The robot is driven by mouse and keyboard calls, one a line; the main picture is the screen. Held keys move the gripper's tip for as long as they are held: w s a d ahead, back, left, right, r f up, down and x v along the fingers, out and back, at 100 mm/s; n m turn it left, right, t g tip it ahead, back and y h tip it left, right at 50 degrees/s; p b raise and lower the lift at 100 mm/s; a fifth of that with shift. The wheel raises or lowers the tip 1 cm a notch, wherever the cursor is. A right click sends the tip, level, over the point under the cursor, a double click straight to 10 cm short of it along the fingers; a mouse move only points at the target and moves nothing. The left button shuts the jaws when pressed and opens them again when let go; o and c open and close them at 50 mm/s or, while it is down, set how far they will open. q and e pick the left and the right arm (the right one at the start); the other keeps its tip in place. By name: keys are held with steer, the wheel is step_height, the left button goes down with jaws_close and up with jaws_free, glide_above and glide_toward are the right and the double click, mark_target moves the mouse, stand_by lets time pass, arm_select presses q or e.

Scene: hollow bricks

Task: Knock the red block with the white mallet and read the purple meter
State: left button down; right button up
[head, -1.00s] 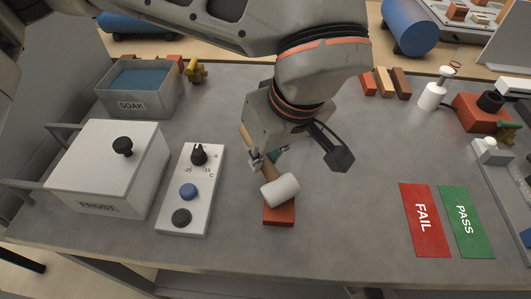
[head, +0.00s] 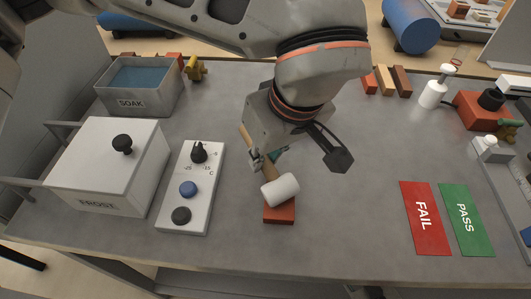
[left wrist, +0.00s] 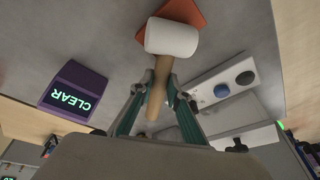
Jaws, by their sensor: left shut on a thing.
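The white mallet (head: 280,190) has a wooden handle, and my left gripper (head: 262,164) is shut on that handle. The left wrist view also shows the mallet head (left wrist: 172,38) and the gripper's fingertips (left wrist: 160,78) on either side of the handle. The red block (head: 279,213) lies on the table under the mallet head, partly covered by it; I cannot tell whether they touch. The block also shows in the left wrist view (left wrist: 183,12). The purple meter (left wrist: 73,88) shows there with a green display reading "CLEAR"; my arm hides it in the head view. My right gripper is not in view.
The white FROST box (head: 100,165) and a control panel (head: 190,190) with a knob and two buttons stand left of the mallet. The grey SOAK tub (head: 135,100) is behind. Red FAIL (head: 424,220) and green PASS (head: 466,220) mats lie right, with bare table between.

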arm_select(q)
steer(key=shift+f, duration=0.15)
stand_by(0.7)
steer(key=shift+r+p, duration=1.25)
steer(key=shift+r, duration=0.7)
steer(key=shift+r+p, duration=1.15)
steer(key=shift+r, duration=0.5)
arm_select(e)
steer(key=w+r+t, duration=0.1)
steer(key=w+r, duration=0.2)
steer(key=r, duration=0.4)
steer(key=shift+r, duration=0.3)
